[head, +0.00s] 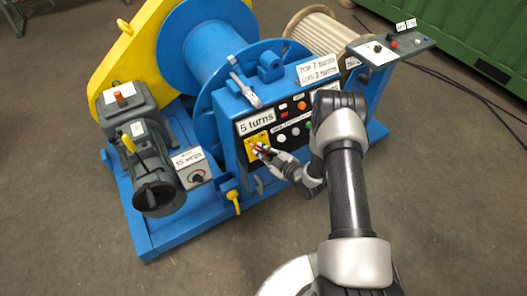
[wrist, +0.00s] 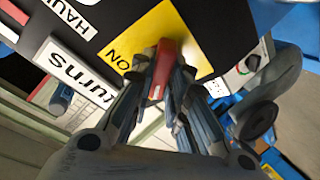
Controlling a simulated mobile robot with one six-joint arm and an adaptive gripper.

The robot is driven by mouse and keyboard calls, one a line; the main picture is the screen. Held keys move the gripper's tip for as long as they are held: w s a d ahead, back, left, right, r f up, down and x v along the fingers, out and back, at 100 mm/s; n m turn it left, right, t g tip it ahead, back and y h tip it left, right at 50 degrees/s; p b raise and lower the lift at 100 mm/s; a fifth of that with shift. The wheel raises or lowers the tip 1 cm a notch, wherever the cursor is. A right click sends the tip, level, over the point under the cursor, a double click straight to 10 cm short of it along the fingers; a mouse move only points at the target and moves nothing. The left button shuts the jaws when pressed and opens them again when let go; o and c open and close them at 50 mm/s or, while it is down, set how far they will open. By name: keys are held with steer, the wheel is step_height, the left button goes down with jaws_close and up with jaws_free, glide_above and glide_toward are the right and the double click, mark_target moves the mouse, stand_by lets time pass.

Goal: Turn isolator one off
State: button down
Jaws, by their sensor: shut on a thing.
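A yellow plate (head: 255,139) is on the black front panel of the blue winch's control box, below a "5 turns" label (head: 256,117). In the wrist view the yellow plate (wrist: 183,22) reads "ON" and carries a red switch handle (wrist: 162,60). My gripper (head: 263,149) reaches the plate from the lower right. In the wrist view my gripper (wrist: 160,80) is shut on the red handle, one finger on each side. The fingers hide part of the handle and the lower plate. I cannot read an isolator number.
A grey motor (head: 130,110) with a yellow lever and a "15 amps" dial box (head: 192,167) stand to the left. A grey control pedestal (head: 390,48) is at right. Open floor lies in front.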

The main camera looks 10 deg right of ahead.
steer(key=shift+n, duration=0.6)
steer(key=c, duration=1.6)
jaws_free()
steer(key=shift+o, duration=0.2)
steer(key=shift+s, duration=0.1)
steer(key=v, duration=1.2)
